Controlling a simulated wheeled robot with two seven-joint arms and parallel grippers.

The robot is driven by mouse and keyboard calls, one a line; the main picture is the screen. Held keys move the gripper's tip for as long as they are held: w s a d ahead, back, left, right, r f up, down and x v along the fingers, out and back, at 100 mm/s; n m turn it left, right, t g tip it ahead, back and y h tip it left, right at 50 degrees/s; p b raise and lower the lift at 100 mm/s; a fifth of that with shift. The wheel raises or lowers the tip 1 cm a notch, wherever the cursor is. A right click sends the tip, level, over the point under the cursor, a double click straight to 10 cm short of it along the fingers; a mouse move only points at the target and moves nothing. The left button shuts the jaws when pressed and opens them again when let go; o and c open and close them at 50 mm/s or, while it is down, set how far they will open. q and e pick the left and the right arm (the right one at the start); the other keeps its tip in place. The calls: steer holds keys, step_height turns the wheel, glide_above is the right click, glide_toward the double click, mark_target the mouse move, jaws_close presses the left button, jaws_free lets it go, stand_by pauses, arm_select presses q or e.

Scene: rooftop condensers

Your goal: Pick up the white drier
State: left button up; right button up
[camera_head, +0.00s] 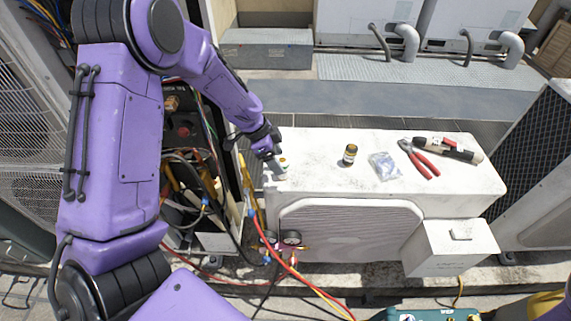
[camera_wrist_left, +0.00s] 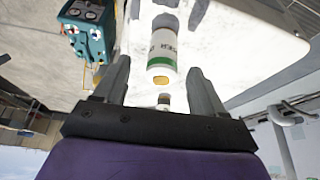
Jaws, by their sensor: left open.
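The white drier (camera_head: 283,166) is at the left end of the white condenser's top, beside the tips of my left gripper (camera_head: 270,156). In the left wrist view the drier (camera_wrist_left: 163,48) is a white cylinder with a green band, dark lettering and a coppery end facing me. My left gripper (camera_wrist_left: 159,68) is open there, one finger on each side of the drier in the picture. I see a gap on both sides, and I cannot tell how deep between the fingers it lies. In the head view the gripper partly hides it. My right gripper is not in view.
An open wiring cabinet (camera_head: 185,130) is behind my left arm.

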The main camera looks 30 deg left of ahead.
mark_target(285, 168)
arm_select(q)
steer(key=shift+f, duration=0.5)
steer(key=x, duration=0.2)
steer(key=p+x, duration=0.1)
steer(key=x, duration=0.1)
steer(key=shift+w+d+f, duration=0.1)
steer(key=shift+w+d, duration=0.05)
steer(key=shift+w, duration=0.25)
steer(key=shift+d+f, duration=0.2)
steer(key=shift+f, duration=0.1)
steer(key=c, duration=1.2)
steer(key=shift+o, duration=0.2)
steer(key=shift+r, duration=0.1)
